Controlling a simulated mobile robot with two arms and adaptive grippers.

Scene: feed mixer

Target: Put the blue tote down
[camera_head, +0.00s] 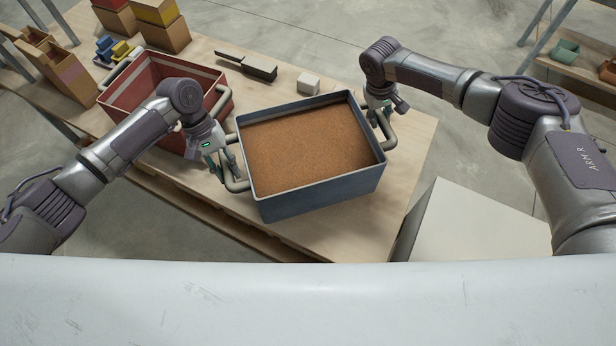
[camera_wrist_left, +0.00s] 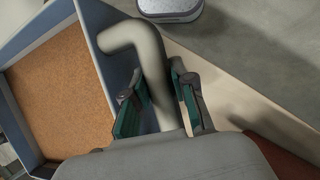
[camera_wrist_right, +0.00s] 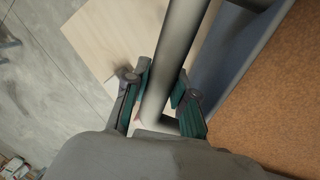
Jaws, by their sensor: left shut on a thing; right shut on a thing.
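The blue tote (camera_head: 318,196) is full of brown granular feed and is held between my two grippers at the front right of the wooden table. It looks about level; I cannot tell from the head view whether its bottom touches the table. My left gripper (camera_head: 222,172) is shut on the tote's left handle, a thick grey tube that shows in the left wrist view (camera_wrist_left: 152,70). My right gripper (camera_head: 384,112) is shut on the right handle, which shows in the right wrist view (camera_wrist_right: 172,70). The tote's underside is hidden.
A red tote (camera_head: 150,75) stands on the table (camera_head: 410,150) just left of the blue one, partly behind my left arm. A dark scoop-like tool (camera_head: 248,65) and a small pale block (camera_head: 308,83) lie behind. Boxes (camera_head: 163,30) stand at the back left. A pale cabinet (camera_head: 480,222) is at the right.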

